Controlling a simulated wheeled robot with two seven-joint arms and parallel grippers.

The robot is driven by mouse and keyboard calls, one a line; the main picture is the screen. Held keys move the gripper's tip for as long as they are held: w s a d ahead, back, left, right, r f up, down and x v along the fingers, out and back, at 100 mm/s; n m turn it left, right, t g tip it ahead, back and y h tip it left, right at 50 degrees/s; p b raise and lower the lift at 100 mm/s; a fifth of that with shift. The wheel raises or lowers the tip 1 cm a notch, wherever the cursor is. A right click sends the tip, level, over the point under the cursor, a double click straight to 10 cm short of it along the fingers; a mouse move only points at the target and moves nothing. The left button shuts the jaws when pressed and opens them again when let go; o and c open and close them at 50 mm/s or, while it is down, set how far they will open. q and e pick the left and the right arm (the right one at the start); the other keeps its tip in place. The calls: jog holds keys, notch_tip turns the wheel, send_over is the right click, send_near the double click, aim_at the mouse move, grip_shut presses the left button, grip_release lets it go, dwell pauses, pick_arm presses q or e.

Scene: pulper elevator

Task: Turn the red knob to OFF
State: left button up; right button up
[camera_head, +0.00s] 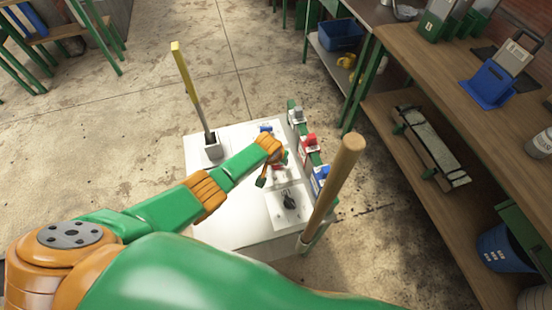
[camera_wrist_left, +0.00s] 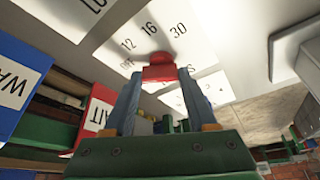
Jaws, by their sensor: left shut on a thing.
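The red knob (camera_wrist_left: 160,72) is on a white label plate (camera_wrist_left: 185,45) printed with 12, 16 and 30, plus a smaller word that is hard to read. My left gripper (camera_wrist_left: 163,76) is shut on the red knob, one finger on each side. In the head view the left gripper (camera_head: 273,178) reaches over the white panel (camera_head: 235,222) and hides most of the knob. The knob's exact pointing cannot be told. My right gripper is in neither view.
A black knob (camera_head: 289,201) sits nearer me on the panel. A yellow-handled lever (camera_head: 186,75) rises at the panel's far left and a wooden post (camera_head: 335,180) at its right. A wooden workbench (camera_head: 450,90) stands further right.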

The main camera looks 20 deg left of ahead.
pick_arm(q)
jog(key=shift+w+n, duration=0.1)
jog(key=shift+n, duration=0.2)
jog(key=o, duration=1.4)
jog(key=shift+c, duration=0.2)
jog(key=p+v, duration=0.5)
jog(key=v, duration=0.2)
